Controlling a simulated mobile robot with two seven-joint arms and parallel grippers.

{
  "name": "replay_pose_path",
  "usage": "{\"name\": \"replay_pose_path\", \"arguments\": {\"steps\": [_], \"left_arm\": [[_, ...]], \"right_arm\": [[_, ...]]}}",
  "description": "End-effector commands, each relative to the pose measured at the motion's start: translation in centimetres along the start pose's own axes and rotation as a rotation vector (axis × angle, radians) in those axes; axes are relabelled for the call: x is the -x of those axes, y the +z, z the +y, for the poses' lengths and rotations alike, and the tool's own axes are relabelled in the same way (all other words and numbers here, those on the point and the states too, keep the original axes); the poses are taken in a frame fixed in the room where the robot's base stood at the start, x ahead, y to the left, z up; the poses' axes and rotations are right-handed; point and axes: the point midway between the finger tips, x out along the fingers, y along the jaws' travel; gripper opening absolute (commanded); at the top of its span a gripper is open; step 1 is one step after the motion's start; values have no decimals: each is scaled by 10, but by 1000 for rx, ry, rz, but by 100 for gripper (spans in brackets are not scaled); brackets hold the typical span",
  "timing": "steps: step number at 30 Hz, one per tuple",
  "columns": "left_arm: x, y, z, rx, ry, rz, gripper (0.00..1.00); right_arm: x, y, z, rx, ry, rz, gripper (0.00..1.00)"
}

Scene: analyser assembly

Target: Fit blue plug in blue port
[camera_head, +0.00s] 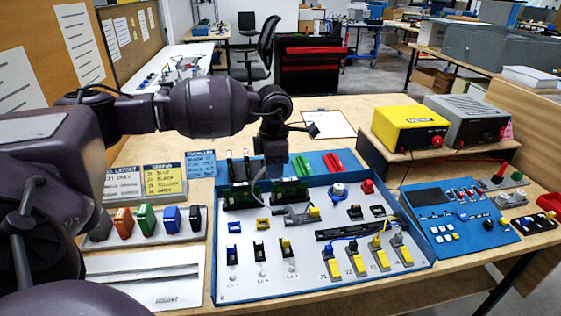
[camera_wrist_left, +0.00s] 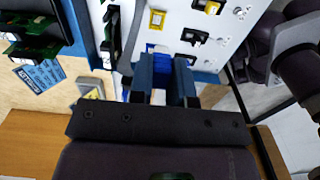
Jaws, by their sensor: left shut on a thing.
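My left gripper (camera_head: 271,165) points down over the back left part of the white panel (camera_head: 300,270) in the head view. In the left wrist view the two fingers (camera_wrist_left: 164,62) are shut on the blue plug (camera_wrist_left: 160,74), which is mostly hidden between them. The blue port (camera_head: 234,227) is at the panel's left side, beside a yellow port (camera_head: 263,224). In the wrist view the fingers overlap the area of the blue port; I cannot tell the height of the plug above it. My right gripper is not in view.
A rack of coloured blocks, one of them blue (camera_head: 172,219), stands left of the panel. Green cards (camera_head: 287,192) stand upright near the gripper. A blue control box (camera_head: 460,237) stands to the right.

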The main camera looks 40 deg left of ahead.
Motion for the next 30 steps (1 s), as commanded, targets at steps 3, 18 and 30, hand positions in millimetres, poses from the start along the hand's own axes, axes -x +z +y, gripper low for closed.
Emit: {"name": "replay_pose_path", "arguments": {"steps": [3,18,30], "left_arm": [[-6,-7,0,1,0,2,0],[-30,-34,0,0,0,2,0],[-50,-55,0,0,0,2,0]], "right_arm": [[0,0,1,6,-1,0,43],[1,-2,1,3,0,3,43],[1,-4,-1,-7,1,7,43]]}}
